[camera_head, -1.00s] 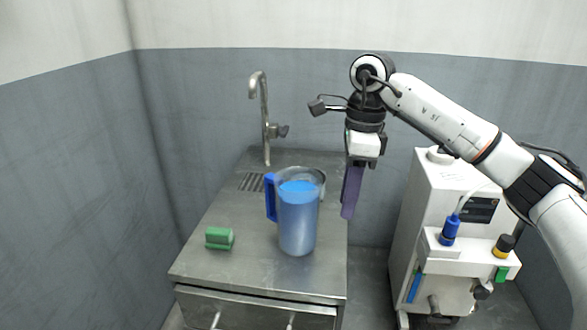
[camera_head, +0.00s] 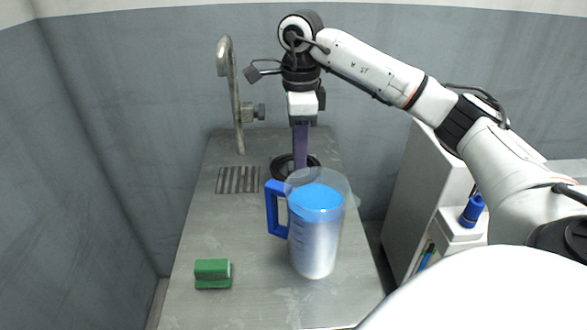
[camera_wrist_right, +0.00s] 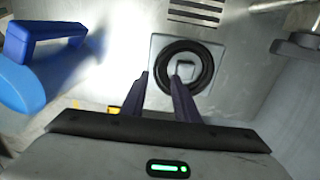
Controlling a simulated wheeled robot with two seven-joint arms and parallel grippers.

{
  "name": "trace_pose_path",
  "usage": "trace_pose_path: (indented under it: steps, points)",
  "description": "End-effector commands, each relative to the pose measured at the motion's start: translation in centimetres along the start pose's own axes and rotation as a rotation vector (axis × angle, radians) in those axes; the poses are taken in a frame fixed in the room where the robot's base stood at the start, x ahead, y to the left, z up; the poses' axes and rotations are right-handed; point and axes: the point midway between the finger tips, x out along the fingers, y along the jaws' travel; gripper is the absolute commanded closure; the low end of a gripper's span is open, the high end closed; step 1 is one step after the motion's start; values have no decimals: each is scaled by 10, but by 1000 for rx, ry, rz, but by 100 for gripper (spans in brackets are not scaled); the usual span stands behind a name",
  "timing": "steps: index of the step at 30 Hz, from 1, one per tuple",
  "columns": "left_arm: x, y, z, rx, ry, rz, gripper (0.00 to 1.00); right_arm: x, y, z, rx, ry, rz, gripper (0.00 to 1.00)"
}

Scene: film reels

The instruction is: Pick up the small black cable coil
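The small black cable coil (camera_wrist_right: 208,64) lies on a pale square plate (camera_wrist_right: 159,43) on the steel counter in the right wrist view. In the head view the coil (camera_head: 281,167) shows behind the jug, partly hidden by the jug and my right gripper. My right gripper (camera_head: 300,163) points down over the coil. In the right wrist view its two purple fingers (camera_wrist_right: 158,80) are apart, with tips near the coil's near side and nothing seen held between them. My left gripper is not in view.
A clear jug (camera_head: 315,240) with blue contents and a blue handle stands close in front of the coil. A steel tap (camera_head: 237,100) stands at the back left. A green sponge-like block (camera_head: 212,273) lies front left. The counter's left middle is clear.

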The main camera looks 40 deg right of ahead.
Motion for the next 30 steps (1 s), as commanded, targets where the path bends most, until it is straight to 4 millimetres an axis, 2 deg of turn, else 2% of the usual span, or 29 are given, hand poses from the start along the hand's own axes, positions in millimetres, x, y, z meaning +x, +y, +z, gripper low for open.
trace_pose_path:
  steps: [12,20,21,26,30]
  points:
    - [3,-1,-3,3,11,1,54,51,2,3,0,2,1,72]
    - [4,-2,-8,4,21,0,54,54,2,4,-1,0,-1,72]
    - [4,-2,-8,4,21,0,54,54,2,4,-1,0,-1,74]
    - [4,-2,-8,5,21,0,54,54,2,4,0,0,0,100]
    - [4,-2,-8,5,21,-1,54,53,2,4,0,-1,-1,100]
